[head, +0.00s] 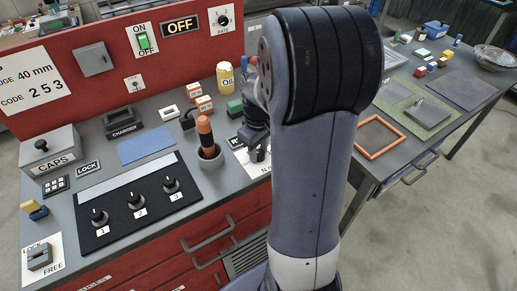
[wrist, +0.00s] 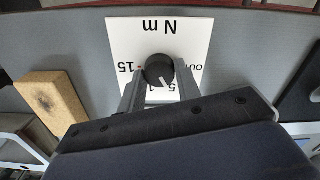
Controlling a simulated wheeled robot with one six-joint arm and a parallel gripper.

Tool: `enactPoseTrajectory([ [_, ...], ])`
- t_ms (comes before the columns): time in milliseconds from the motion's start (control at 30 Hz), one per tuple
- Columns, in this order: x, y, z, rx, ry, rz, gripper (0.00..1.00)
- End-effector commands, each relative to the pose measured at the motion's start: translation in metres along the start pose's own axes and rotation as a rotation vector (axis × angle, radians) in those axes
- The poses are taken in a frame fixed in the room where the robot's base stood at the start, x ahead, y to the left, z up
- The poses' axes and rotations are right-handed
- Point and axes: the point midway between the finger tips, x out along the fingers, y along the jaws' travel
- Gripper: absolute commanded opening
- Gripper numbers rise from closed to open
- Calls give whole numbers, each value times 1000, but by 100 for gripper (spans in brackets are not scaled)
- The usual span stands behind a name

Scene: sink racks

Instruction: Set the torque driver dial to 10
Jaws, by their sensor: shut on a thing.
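The torque dial is a small round black knob (wrist: 159,68) with a white pointer line, on a white plate (wrist: 130,35) marked "N m". In the wrist view the pointer is aimed down and slightly right, near the 5. A 15 shows left of the knob and "OUT" at its right; other marks by the fingers are partly hidden. My gripper (wrist: 160,80) is shut on the knob, one finger on each side. In the head view my arm covers much of the plate (head: 240,155), and my gripper (head: 257,150) is over it.
An orange-handled driver (head: 205,130) stands in a grey holder just left of my gripper. A yellow oil can (head: 225,78) and small boxes stand behind. A panel with three black knobs (head: 135,200) is at the left. A wooden block (wrist: 52,100) lies beside the plate.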

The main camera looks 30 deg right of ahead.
Motion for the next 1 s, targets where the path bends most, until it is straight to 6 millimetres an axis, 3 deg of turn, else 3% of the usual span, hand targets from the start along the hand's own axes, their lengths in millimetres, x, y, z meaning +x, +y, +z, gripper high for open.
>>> enactPoseTrajectory([
  [267,0,0,0,154,1,0,9],
  [1000,0,1,0,810,2,0,9],
])
